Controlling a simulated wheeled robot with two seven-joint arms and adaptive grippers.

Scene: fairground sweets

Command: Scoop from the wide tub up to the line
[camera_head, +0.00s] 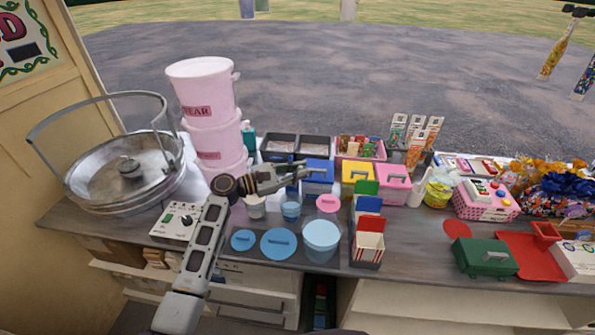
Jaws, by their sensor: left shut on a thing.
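My left gripper (303,171) reaches in from the left over the counter and is shut on a small blue thing (292,190). The shape of that thing is mostly hidden and too small to make out. A wide, round, light blue tub (321,236) stands open near the front edge, below and right of the gripper. A smaller blue cup (291,211) stands below the gripper, with a whitish cup (255,208) to its left. I cannot make out a line on any of these. My right gripper is not in view.
Two blue lids (278,243) and a pink lid (328,203) lie around the tub. A striped box in a dark holder (368,249) stands to its right. Stacked pink buckets (203,90) and a metal pan (120,175) stand left. A green box (484,257) stands right.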

